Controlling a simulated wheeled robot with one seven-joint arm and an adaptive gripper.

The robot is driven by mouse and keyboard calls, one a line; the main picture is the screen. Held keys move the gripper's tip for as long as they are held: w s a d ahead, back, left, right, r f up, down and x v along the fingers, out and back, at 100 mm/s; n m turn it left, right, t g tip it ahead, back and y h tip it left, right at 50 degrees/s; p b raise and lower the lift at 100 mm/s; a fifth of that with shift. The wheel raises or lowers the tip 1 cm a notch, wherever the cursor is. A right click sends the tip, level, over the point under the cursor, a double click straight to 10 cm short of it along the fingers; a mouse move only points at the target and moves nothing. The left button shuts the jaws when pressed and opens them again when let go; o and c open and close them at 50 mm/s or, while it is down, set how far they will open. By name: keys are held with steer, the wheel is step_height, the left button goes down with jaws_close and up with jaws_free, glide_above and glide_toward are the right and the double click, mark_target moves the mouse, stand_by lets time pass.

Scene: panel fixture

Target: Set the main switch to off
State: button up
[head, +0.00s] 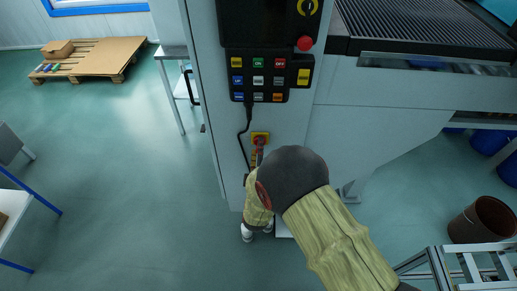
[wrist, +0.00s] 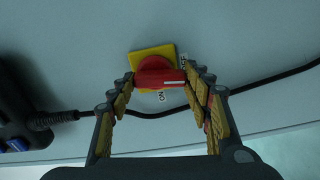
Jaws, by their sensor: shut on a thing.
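The main switch (wrist: 160,76) is a red rotary knob on a square yellow plate, fixed to the grey cabinet face. In the wrist view a white line on the knob points right, and the plate looks tilted. A label reading "ON" lies just below the knob; another label at the upper right is partly hidden by a finger. My gripper (wrist: 160,82) is shut on the knob, one finger on each side. In the head view the switch (head: 260,138) sits below the button panel, and my arm hides most of my gripper.
A button panel (head: 271,76) with coloured keys and a red mushroom button (head: 305,43) is above the switch. A black cable (head: 240,140) hangs beside the switch and passes behind my fingers in the wrist view. A pallet (head: 95,58) lies far left; open floor is at left.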

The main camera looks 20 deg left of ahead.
steer(key=shift+n, duration=0.9)
steer(key=o, duration=1)
steer(key=shift+o, duration=0.8)
steer(key=shift+s, duration=0.1)
steer(key=v, duration=1.1)
steer(key=shift+s+d, duration=0.25)
steer(key=shift+s, duration=0.1)
